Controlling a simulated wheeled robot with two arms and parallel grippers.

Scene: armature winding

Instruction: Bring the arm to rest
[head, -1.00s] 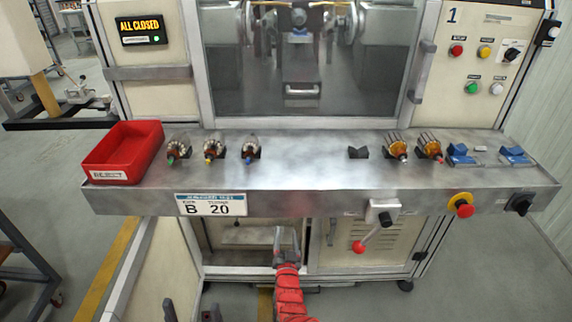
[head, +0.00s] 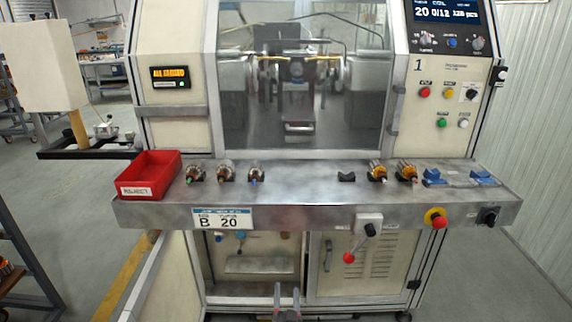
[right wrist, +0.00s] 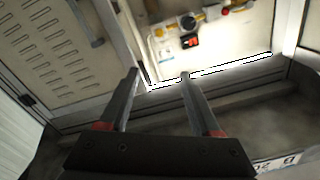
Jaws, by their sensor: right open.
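My right gripper (head: 287,291) shows at the bottom edge of the head view, in front of the machine's lower cabinet and below the metal shelf (head: 300,208). It is open with nothing between its fingers. In the right wrist view its two fingers (right wrist: 159,74) are apart and empty, with the machine's lower panels beyond them. The rest of my right arm is out of the head view. My left gripper is not in view.
A red-knobbed lever (head: 349,257) and an emergency stop (head: 436,218) stick out at the front. The machine window (head: 300,90) is shut.

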